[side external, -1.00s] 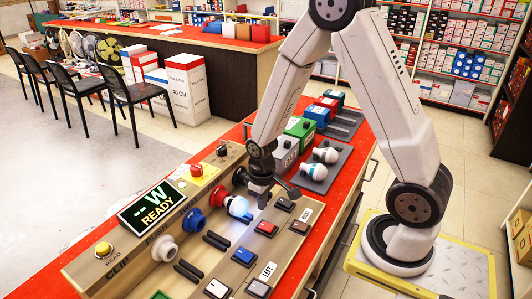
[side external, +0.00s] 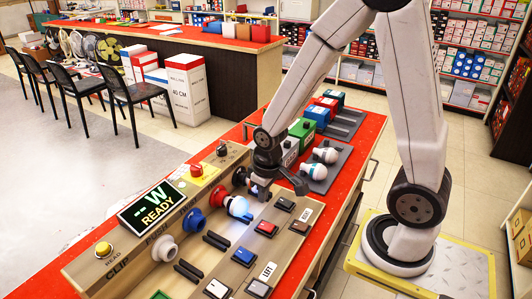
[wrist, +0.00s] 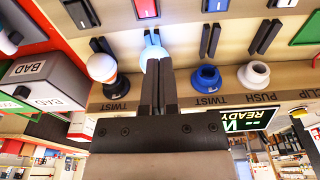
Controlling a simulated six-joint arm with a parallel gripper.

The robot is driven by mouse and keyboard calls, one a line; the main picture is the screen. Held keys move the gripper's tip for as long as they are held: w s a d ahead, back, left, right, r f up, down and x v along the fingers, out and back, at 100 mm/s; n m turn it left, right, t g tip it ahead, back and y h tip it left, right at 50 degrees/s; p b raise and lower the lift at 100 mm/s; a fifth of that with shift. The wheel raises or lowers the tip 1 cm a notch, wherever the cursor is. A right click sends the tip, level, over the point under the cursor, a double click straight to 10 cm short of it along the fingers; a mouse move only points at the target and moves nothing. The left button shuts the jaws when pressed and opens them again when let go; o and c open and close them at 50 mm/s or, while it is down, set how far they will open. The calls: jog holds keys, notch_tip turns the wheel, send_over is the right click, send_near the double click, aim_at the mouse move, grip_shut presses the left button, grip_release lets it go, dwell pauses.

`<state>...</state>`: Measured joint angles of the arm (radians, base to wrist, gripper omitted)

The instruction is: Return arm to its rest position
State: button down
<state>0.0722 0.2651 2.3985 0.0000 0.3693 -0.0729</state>
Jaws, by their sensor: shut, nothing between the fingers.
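My gripper (side external: 264,189) hangs over the work board on the red-topped counter, close to a lit bulb (side external: 238,206) in the row of sockets. In the wrist view my gripper (wrist: 158,64) has both fingers together with nothing between them. The lit bulb also shows in the wrist view (wrist: 152,53), partly behind the fingertips. My arm is bent, with its upper links rising from the base at the right. Whether the fingertips touch anything is not clear, but they look to be above the board.
A display (side external: 152,205) reading "-- W READY" stands at the left, near a blue socket (side external: 194,220) and a white socket (side external: 165,247). Switches line the board's front. Two bulbs lie on a grey tray (side external: 312,183) behind. A green box (side external: 302,131) and other boxes stand beside it.

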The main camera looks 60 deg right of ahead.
jog(key=shift+t, duration=0.7)
jog(key=s+r, duration=0.1)
jog(key=s+a+r, duration=0.1)
jog(key=r, duration=0.1)
jog(key=s+a+r, duration=0.1)
jog(key=shift+a+r, duration=0.15)
dwell(0.3)
